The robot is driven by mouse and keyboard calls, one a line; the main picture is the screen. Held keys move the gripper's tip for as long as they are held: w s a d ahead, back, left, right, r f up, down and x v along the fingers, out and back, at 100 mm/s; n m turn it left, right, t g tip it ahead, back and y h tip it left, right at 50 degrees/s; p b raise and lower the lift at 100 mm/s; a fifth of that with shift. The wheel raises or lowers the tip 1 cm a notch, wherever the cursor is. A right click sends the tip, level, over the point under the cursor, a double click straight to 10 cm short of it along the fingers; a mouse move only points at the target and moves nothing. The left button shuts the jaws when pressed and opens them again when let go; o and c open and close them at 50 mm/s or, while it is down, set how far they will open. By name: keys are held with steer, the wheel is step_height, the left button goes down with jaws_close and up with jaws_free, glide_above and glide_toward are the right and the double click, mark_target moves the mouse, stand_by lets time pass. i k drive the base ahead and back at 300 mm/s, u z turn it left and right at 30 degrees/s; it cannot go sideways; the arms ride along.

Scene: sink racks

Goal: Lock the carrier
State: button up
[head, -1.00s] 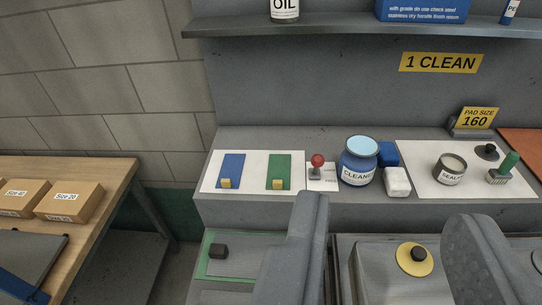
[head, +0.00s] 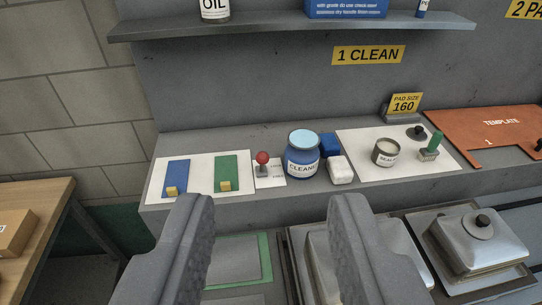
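A small lever with a red ball knob (head: 262,158) stands upright on a white plate (head: 271,180) with small print too fine to read. It sits on the back ledge between the green pad and the CLEANER jar. Below the ledge, a metal block with a black knob (head: 482,221) sits in a dark frame, and a second metal block (head: 395,255) is partly hidden behind my right finger. I cannot tell which part is the carrier. My gripper (head: 268,215) is open and empty, its fingers wide apart in front of the ledge, below the lever in the picture.
Blue (head: 177,175) and green (head: 226,170) pads lie left of the lever. The CLEANER jar (head: 302,158) stands close on its right, beside blue and white blocks. A shelf (head: 270,28) overhangs the ledge. A green-edged tray (head: 240,262) lies below, and a wooden table (head: 40,205) is at left.

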mark_target(262, 158)
steer(key=z, duration=1.25)
steer(key=k, duration=1.2)
steer(key=u, duration=1)
steer(key=i, duration=1)
steer(key=z, duration=0.1)
